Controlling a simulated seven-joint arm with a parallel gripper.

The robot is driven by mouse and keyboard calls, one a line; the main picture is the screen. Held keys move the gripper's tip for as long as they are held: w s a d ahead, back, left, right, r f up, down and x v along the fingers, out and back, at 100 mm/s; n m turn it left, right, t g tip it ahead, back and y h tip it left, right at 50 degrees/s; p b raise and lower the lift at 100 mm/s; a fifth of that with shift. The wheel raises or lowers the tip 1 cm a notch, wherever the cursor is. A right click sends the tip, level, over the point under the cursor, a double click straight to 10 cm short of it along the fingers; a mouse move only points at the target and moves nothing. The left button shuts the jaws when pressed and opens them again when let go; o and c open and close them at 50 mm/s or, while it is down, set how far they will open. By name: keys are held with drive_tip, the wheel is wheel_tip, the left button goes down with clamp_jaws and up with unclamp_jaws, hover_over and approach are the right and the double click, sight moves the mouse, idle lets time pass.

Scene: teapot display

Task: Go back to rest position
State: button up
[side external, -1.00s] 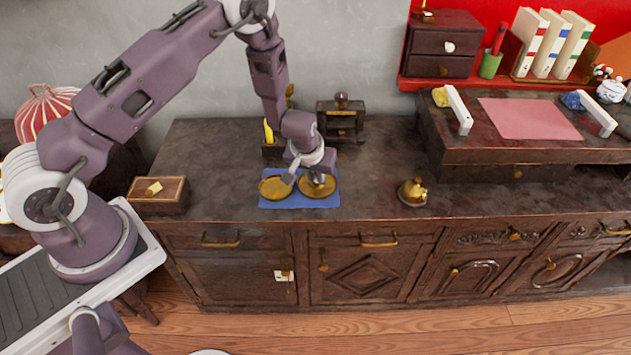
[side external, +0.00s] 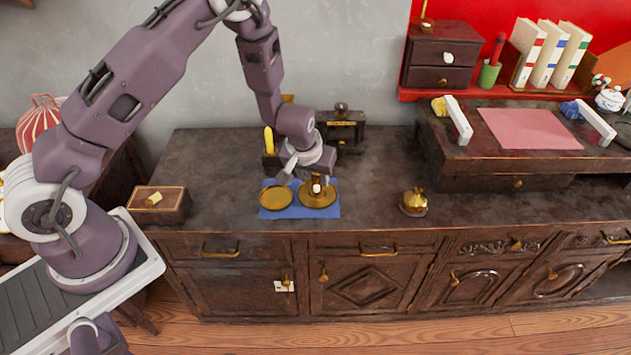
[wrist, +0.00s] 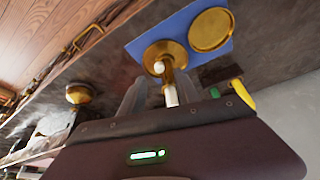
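My gripper (side external: 300,177) is just above two round brass dishes on a blue mat (side external: 294,211). The wrist view shows my gripper (wrist: 161,82) open, with a grey finger on each side of a gap. The left dish (side external: 276,197) is empty. The right dish (side external: 316,201) carries a small brass piece with a white top (side external: 316,187). In the wrist view a brass piece with white parts (wrist: 168,82) lies within the gap between the fingers. I cannot tell whether a finger touches it.
A brass pot (side external: 414,200) stands to the right on the counter (side external: 370,185). A wooden box (side external: 160,202) is at the left. A yellow bottle-like object (side external: 268,140) and a small dark stand (side external: 341,125) are behind my gripper. A raised shelf is at the right.

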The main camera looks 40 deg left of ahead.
drive_tip(key=v, duration=0.3)
drive_tip(key=shift+r, duration=0.2)
drive_tip(key=s+d+r+m+t+h, duration=0.1)
drive_tip(key=s+d+r, duration=0.15)
drive_tip(key=r, duration=0.75)
drive_tip(key=s+d+r+m+h, duration=0.15)
drive_tip(key=s+r, duration=0.25)
drive_tip(key=r, duration=0.5)
drive_tip(key=s+r+m, duration=0.1)
drive_tip(key=s+r, duration=0.3)
drive_tip(key=s, duration=0.7)
drive_tip(key=s+a+r+m, duration=0.1)
drive_tip(key=s+r, duration=0.4)
drive_tip(key=s, duration=0.7)
drive_tip(key=shift+a+r+m+t, duration=0.15)
drive_tip(key=shift+a+m+t, duration=0.15)
drive_tip(key=shift+m, duration=0.15)
drive_tip(key=shift+y, duration=0.25)
